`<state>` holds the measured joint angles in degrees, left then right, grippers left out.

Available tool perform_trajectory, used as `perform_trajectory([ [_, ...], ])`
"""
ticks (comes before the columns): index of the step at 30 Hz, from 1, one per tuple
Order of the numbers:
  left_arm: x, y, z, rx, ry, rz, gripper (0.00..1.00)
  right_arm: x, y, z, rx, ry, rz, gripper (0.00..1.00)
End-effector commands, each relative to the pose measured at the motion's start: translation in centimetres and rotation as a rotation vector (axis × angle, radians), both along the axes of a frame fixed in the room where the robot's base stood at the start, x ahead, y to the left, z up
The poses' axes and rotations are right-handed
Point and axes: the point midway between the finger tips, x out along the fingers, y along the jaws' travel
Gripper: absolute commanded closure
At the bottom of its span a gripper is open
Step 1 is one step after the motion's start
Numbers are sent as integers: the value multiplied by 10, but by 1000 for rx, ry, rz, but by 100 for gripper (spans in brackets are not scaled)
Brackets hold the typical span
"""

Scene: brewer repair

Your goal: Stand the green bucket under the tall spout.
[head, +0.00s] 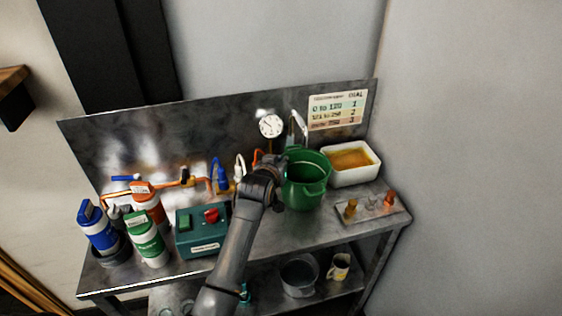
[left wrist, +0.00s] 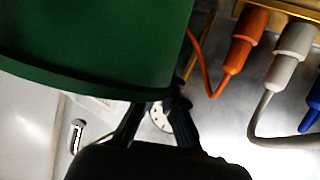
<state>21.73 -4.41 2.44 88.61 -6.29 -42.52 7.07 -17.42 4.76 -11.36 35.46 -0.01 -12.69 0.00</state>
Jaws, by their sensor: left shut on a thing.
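The green bucket (head: 306,190) is upright at the right-middle of the metal bench, its open top facing up. My left gripper (head: 277,172) is shut on the bucket at its left side; the fingertips are mostly hidden there. In the left wrist view the bucket (left wrist: 95,45) fills the upper left, with the gripper fingers (left wrist: 158,112) against its edge. The tall silver spout (head: 299,127) curves up just behind the bucket, its lower part hidden by the bucket. I cannot tell whether the bucket's base touches the bench. My right gripper is not in view.
A white tub of amber liquid (head: 351,162) stands close right of the bucket. A plate with small fittings (head: 372,206) lies at front right. A teal box (head: 201,231) and several bottles (head: 146,240) stand left. A round gauge (head: 270,125) is behind.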

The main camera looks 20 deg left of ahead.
Motion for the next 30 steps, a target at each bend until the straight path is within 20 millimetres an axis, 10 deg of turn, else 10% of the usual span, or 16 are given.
perform_trajectory([
  [5,0,0,-2,0,1,0,71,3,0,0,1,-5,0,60],
  [17,-2,0,1,0,1,0,71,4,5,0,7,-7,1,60],
  [30,-70,-4,29,0,0,0,71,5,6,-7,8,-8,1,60],
])
